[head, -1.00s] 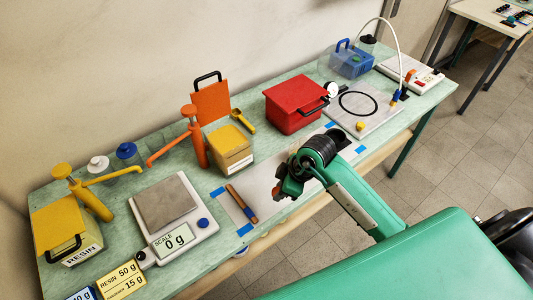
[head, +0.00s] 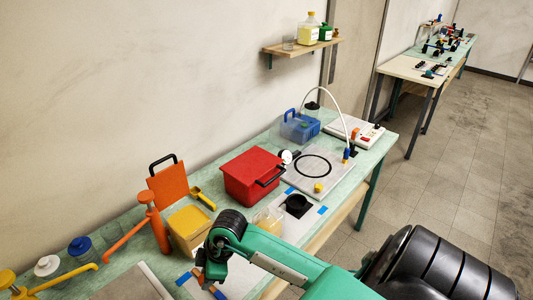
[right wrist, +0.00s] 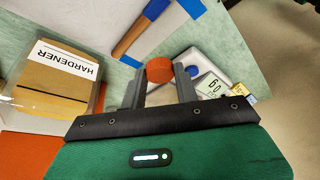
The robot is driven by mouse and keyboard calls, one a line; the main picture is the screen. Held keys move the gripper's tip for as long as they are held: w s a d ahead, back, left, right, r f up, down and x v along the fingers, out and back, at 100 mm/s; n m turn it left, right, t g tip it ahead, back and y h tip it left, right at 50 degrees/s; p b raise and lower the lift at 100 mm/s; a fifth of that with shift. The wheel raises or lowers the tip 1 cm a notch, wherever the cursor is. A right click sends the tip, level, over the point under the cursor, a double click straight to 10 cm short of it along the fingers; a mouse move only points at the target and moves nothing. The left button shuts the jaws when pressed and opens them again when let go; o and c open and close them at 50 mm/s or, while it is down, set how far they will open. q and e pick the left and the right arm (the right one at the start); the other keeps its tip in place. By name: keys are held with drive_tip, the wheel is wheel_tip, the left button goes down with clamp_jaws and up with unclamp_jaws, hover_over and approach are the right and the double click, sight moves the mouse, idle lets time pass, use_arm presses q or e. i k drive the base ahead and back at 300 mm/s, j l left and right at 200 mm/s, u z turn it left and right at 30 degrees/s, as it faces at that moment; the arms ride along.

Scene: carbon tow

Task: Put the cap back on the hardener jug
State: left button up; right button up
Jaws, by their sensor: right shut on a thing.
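My right gripper (right wrist: 158,84) is shut on a small round orange-red cap (right wrist: 159,69), held between its fingertips in the right wrist view. The hardener jug (right wrist: 55,78) is the amber, see-through box with a HARDENER label, left of the gripper and apart from it. In the head view the jug (head: 190,228) stands on the green table beside the orange pump (head: 156,225). My right gripper (head: 207,273) is in front of the jug, partly hidden by its own arm. The jug's opening cannot be made out. My left gripper is not in view.
A brush (right wrist: 140,28) lies near the gripper. The scale (right wrist: 212,72) is beyond the cap. An orange panel (head: 167,186) with a black handle stands behind the jug.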

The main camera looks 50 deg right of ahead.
sight(269, 219)
drive_tip(key=l+u, duration=0.3)
drive_tip(key=u, duration=0.15)
drive_tip(key=k+l+u, duration=0.15)
drive_tip(key=u, duration=0.3)
drive_tip(key=k+l+u, duration=0.15)
drive_tip(key=l+u, duration=0.3)
drive_tip(key=k+l+u, duration=0.1)
drive_tip(key=u, duration=0.3)
drive_tip(key=k+l+u, duration=0.1)
drive_tip(key=k+u, duration=0.15)
drive_tip(key=u, duration=0.2)
drive_tip(key=k+l+u, duration=0.1)
drive_tip(key=u, duration=0.35)
drive_tip(key=k+l, duration=0.1)
drive_tip(key=k, duration=0.3)
drive_tip(key=k+l, duration=0.15)
drive_tip(key=k, duration=0.25)
drive_tip(key=k+l+z, duration=0.1)
drive_tip(key=k, duration=0.3)
drive_tip(key=k+l+z, duration=0.7)
drive_tip(key=l, duration=0.2)
